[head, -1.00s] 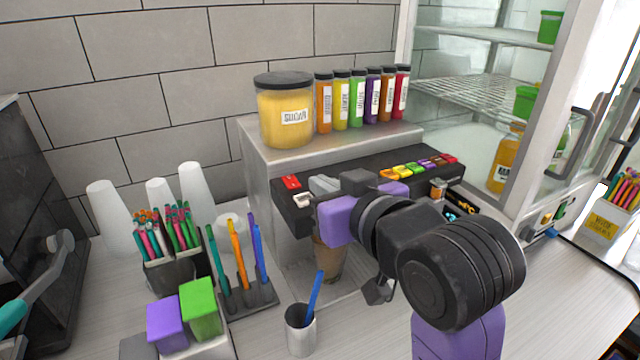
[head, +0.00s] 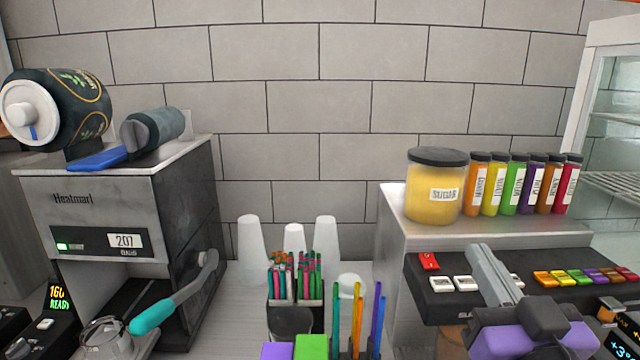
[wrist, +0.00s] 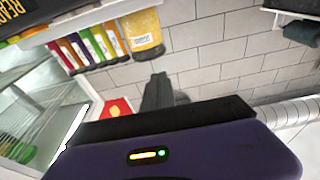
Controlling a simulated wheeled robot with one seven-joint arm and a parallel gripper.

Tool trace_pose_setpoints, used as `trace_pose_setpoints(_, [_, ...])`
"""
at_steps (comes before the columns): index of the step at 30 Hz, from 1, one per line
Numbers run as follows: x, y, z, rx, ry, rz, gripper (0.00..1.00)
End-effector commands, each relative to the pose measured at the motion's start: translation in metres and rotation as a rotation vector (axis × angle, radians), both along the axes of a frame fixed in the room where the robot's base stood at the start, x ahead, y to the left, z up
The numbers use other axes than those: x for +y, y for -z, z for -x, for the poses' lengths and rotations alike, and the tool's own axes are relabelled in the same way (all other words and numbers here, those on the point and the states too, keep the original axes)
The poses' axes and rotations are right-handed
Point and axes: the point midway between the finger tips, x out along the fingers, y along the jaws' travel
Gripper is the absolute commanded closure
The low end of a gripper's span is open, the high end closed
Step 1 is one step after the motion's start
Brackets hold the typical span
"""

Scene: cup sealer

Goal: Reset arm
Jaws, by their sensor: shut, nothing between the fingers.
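My gripper (head: 487,272) is at the lower right of the head view, with its grey fingers together and nothing between them. It is in front of the black button panel (head: 440,305) of the drink dispenser and covers part of its button row. In the wrist view the closed fingers (wrist: 158,92) point toward the tiled wall, clear of any object. A brownish cup (head: 452,342) shows only in part under the panel, beside my arm.
A sugar jar (head: 437,190) and several coloured jars (head: 513,185) stand on the dispenser. The sealer machine (head: 120,215), with a teal-handled lever (head: 160,312), is at left. White cup stacks (head: 250,250), a straw holder (head: 295,292) and upright coloured sticks (head: 358,315) stand between.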

Motion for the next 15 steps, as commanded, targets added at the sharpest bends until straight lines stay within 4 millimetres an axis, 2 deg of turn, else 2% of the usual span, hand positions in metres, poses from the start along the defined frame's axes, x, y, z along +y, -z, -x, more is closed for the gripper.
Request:
trace_pose_setpoints(1, [0.0,0.018,0.007,-0.003,0.001,-0.005,1.0])
trace_pose_setpoints(8, [0.0,0.082,0.05,-0.034,0.013,-0.019,1.0])
trace_pose_setpoints(15, [0.002,0.148,0.11,-0.015,0.021,-0.022,1.0])
